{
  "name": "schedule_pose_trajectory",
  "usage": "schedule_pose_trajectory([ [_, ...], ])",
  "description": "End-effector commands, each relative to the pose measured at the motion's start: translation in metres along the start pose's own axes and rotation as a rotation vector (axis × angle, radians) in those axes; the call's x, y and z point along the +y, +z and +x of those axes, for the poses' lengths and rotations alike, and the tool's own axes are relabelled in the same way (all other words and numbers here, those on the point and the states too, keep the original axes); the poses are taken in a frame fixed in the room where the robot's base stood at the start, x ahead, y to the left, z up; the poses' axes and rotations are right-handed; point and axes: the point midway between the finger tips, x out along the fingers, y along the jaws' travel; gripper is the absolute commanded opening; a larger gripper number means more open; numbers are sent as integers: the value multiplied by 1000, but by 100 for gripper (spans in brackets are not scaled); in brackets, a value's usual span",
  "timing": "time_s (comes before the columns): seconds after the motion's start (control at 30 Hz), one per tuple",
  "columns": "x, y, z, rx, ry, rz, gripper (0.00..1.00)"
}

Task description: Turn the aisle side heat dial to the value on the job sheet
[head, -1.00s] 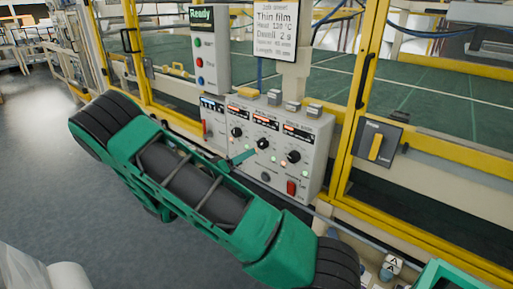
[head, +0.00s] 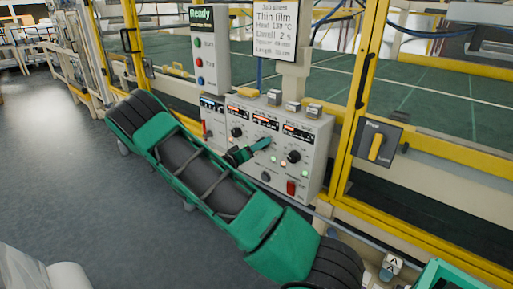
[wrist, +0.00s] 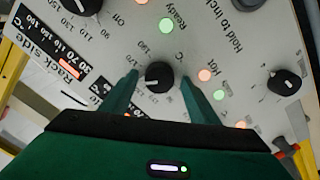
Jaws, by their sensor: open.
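The job sheet (head: 276,33) hangs above the control box; it reads Thin film, a heat value starting with 1 whose other digits are too small to be sure of, and dwell 2 s. The middle dial of the box shows in the wrist view (wrist: 159,75) as a black knob with a white mark, inside a ring of numbers. My gripper (wrist: 162,98) is open, one green finger on each side of this knob; contact cannot be told. In the head view my gripper (head: 258,146) covers the middle dial. The dial's own name is hidden.
A right-hand dial (head: 293,156) and a left-hand dial (head: 236,132) sit on the same box. A red switch (head: 291,188) is low on it. A yellow-handled switch (head: 375,147) is on the frame at right. A Ready panel (head: 202,45) stands above.

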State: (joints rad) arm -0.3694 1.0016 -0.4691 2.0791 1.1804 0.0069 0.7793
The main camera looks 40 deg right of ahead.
Motion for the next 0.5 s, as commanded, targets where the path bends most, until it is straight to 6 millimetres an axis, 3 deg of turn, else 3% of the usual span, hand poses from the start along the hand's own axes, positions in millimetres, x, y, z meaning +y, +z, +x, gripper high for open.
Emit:
schedule_pose_trajectory([
  [0.27,0,0,1,0,-1,0,55],
  [0.43,0,0,1,0,-1,0,17],
  [0.5,-1,0,1,0,-2,0,14],
])
